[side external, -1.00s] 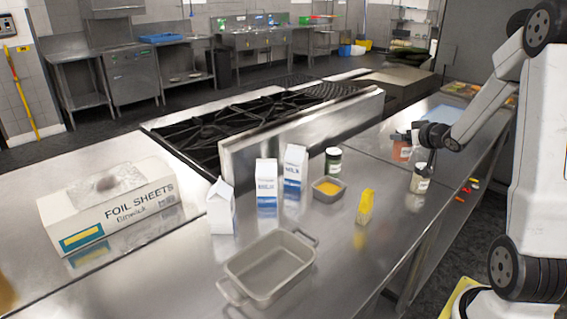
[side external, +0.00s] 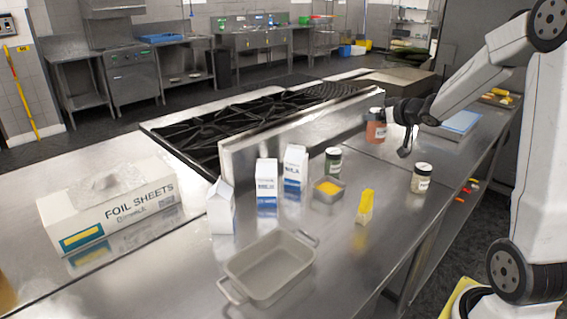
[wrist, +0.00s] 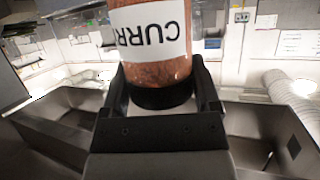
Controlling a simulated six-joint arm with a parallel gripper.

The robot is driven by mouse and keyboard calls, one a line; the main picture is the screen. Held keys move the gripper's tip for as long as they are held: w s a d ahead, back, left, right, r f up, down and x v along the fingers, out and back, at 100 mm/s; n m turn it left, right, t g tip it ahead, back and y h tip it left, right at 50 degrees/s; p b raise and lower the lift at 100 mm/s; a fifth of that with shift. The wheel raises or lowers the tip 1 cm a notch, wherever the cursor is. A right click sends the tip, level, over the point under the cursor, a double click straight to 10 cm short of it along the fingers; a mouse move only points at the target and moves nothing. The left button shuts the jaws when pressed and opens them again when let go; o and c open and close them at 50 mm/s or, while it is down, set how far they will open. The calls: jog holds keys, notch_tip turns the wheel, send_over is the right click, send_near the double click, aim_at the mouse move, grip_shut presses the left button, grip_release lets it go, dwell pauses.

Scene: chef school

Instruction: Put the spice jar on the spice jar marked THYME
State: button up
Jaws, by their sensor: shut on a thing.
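My gripper (side external: 388,114) is shut on a spice jar of red-brown powder (side external: 376,132). In the wrist view the jar (wrist: 155,55) stands between my two fingers (wrist: 162,95), its dark lid end nearest my palm. Its white label reads "CURR", upside down in that view. In the side view the held jar appears above the steel counter. A dark green spice jar (side external: 333,163) stands beside the milk cartons.
A small bowl of yellow food (side external: 328,189), white cartons (side external: 267,182), a yellow object (side external: 365,207) and a grey baking dish (side external: 268,268) stand on the counter. The stove's steel side (side external: 300,130) rises behind. A blue board (side external: 455,123) lies at right.

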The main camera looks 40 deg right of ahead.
jog(key=w+a+r, duration=0.3)
jog(key=a, duration=0.1)
send_over(334, 151)
notch_tip(334, 151, down, 9)
jog(key=shift+s+a, duration=0.15)
jog(key=shift+s, duration=0.15)
dwell(0.5)
jog(key=shift+w+f, duration=0.15)
jog(key=shift+f, duration=0.75)
jog(key=shift+w+f, duration=0.1)
jog(key=shift+f, duration=0.8)
jog(key=shift+f, duration=0.15)
